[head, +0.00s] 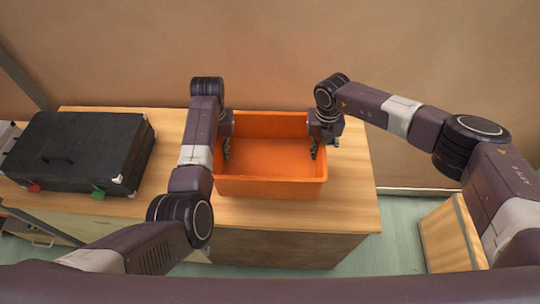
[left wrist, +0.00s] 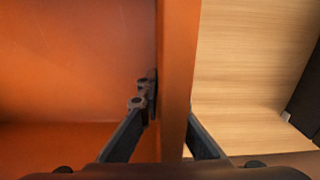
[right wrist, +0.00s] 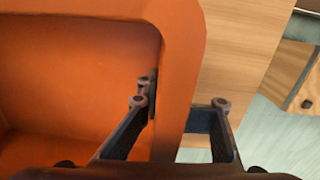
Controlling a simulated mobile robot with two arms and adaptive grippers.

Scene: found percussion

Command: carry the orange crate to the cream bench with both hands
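The orange crate (head: 270,188) is an open, empty-looking box standing on a light wood bench top (head: 350,205). My left gripper (head: 226,148) is at its left wall. In the left wrist view one finger is inside and one outside the crate wall (left wrist: 175,70), shut on it; the outer fingertip is hidden by the wall. My right gripper (head: 322,148) is at its right wall. In the right wrist view its fingers straddle the crate wall (right wrist: 180,60); the inner pad lies against it, and the outer finger reaches under the rim, its contact partly hidden. No cream bench is identifiable.
A black case (head: 80,150) with red and green tabs lies on the bench left of the crate. A wooden box-like piece (head: 450,235) stands on the pale green floor (head: 400,240) at the right. A tan wall (head: 280,50) rises behind the bench.

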